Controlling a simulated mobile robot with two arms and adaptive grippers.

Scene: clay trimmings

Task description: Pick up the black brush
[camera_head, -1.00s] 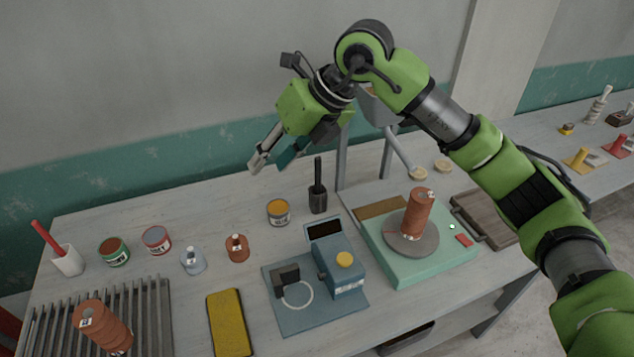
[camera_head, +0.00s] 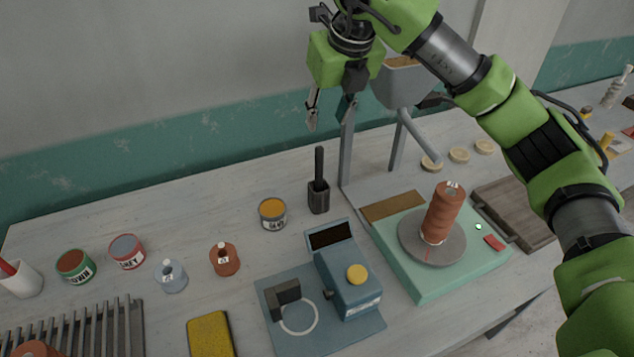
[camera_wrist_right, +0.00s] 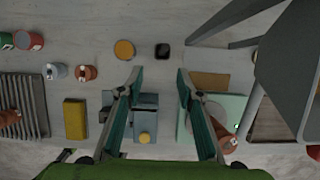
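The black brush (camera_head: 319,165) stands upright on the table, its slim dark handle rising from a squarish dark base or holder (camera_head: 319,198); I cannot tell where one ends and the other begins. In the right wrist view the black brush (camera_wrist_right: 163,50) is a small dark square just beyond the fingertips. My right gripper (camera_head: 328,115) points down, above the handle's top and apart from it. Its two fingers are spread with nothing between them, as the right wrist view (camera_wrist_right: 158,74) also shows. My left gripper is in neither view.
A yellow-topped can (camera_head: 272,213) stands left of the brush. A grey stand (camera_head: 347,150) rises close on its right. A blue device (camera_head: 345,280) is in front, and a green wheel unit (camera_head: 430,280) carries a clay cylinder (camera_head: 443,210). Bare tabletop lies behind the can.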

